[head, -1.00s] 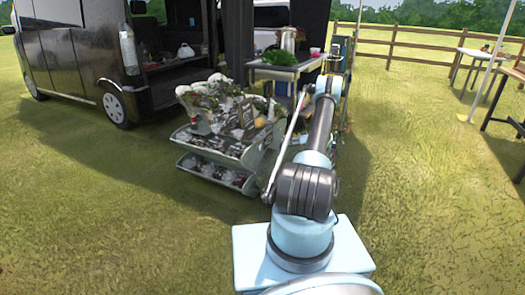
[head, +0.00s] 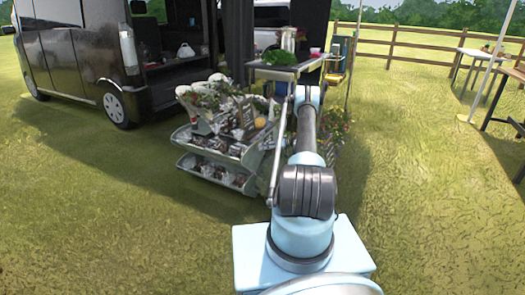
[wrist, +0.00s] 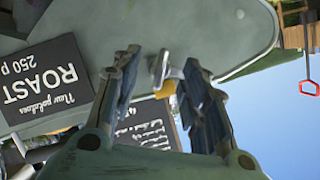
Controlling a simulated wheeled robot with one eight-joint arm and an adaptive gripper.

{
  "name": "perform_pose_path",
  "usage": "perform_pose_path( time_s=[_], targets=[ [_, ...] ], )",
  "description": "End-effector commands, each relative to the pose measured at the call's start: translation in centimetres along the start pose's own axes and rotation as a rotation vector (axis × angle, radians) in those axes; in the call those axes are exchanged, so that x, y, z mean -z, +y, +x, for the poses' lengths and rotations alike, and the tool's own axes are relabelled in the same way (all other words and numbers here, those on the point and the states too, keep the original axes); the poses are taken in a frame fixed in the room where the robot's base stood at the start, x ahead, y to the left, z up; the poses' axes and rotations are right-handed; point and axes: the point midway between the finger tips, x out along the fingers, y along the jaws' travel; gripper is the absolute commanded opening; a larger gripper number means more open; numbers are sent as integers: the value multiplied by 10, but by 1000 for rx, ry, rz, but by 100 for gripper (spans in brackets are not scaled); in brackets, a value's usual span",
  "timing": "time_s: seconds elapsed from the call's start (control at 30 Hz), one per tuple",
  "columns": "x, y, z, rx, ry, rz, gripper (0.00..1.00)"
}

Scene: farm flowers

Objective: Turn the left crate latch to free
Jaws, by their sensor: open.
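In the wrist view a small grey metal latch (wrist: 161,69) with a yellow-orange part (wrist: 166,89) sits on a grey-green panel (wrist: 215,25). It lies between the fingers of my gripper (wrist: 161,58), which is open, with one finger on each side. I cannot tell whether either finger touches the latch, or which way the latch is turned. In the head view the gripper is hidden behind my arm, and I cannot make out the latch there.
A black sign reading "ROAST" (wrist: 45,80) hangs left in the wrist view; another dark sign (wrist: 148,125) shows behind the fingers. A red handle (wrist: 309,86) is at right. In the head view a loaded display stand (head: 215,150) is left of my arm; open grass lies right.

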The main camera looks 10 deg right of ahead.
Motion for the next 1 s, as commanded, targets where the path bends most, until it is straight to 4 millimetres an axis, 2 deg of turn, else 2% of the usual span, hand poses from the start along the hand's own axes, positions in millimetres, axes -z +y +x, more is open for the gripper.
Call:
perform_pose_path(
  time_s=[0.2, 0.53, 0.7, 1.0],
  targets=[
    [0, 0, 17, 0, 0, 0, 41],
    [0, 0, 19, 0, 0, 0, 41],
    [0, 0, 19, 0, 0, 0, 2],
    [0, 0, 18, -7, 1, -14, 0]
  ],
)
